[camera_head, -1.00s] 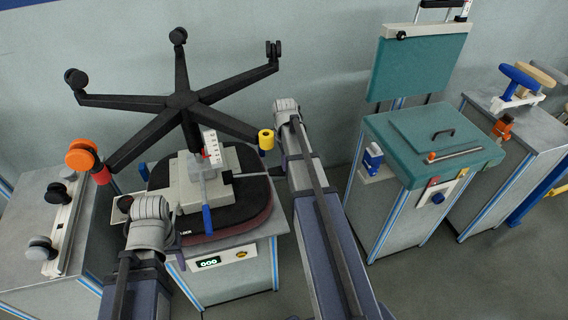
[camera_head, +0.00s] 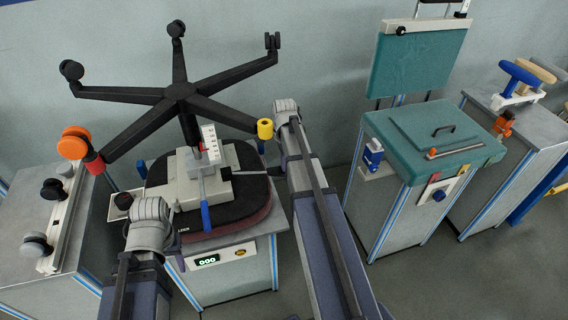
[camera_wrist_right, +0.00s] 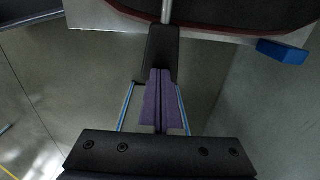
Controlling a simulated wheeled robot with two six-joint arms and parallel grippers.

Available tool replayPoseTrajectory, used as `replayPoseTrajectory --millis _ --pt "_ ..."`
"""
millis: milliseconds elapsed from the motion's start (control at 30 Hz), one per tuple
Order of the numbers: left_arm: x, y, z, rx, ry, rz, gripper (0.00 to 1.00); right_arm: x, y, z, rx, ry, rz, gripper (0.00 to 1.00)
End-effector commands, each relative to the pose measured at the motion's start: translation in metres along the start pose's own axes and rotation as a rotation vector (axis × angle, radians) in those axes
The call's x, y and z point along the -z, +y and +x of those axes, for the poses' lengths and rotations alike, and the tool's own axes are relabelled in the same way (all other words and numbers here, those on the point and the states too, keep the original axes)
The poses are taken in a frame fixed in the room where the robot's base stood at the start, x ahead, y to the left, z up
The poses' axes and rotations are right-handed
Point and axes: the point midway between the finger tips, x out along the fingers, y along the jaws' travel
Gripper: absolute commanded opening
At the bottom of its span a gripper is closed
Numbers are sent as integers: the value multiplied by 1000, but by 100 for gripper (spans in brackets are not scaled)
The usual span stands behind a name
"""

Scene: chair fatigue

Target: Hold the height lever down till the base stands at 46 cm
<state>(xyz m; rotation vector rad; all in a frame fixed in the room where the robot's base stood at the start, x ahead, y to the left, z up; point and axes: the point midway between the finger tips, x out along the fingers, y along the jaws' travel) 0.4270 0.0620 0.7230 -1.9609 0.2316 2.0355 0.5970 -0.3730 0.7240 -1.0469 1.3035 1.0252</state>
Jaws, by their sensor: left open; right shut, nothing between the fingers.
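The chair is upside down, with its black five-armed base (camera_head: 180,92) in the air above the grey mechanism box (camera_head: 186,180). A white marked scale (camera_head: 209,139) stands by the column; its reading is too small to tell. A black paddle lever (camera_head: 250,172), apparently the height lever, sticks out right of the box; it shows in the right wrist view (camera_wrist_right: 160,55). My right gripper (camera_wrist_right: 160,75) is shut and empty, its purple fingertips at the paddle's near end, apparently touching it. My left gripper (camera_head: 174,209) is open beside the box's left side, partly hidden by its wrist.
The dark seat (camera_head: 240,215) lies on a stand with a lit display (camera_head: 206,260). A teal-topped stand (camera_head: 410,150) is right, a grey bench (camera_head: 35,200) left. Orange and yellow base parts overhang the work area.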

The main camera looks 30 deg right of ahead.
Motion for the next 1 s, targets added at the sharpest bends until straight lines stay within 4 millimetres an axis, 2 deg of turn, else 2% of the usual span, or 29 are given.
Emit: replayPoseTrajectory --millis 33,267,800,1000 --pt "0 0 0 0 0 0 50 0 7 0 -13 -1 -4 0" --pt "-1 -2 -21 0 0 0 50 6 7 -21 -8 1 -4 0" --pt "-6 -10 -106 0 0 -1 50 31 2 -106 5 3 -3 0" --pt "-8 -13 -132 0 0 -1 50 38 2 -133 5 2 -4 0"
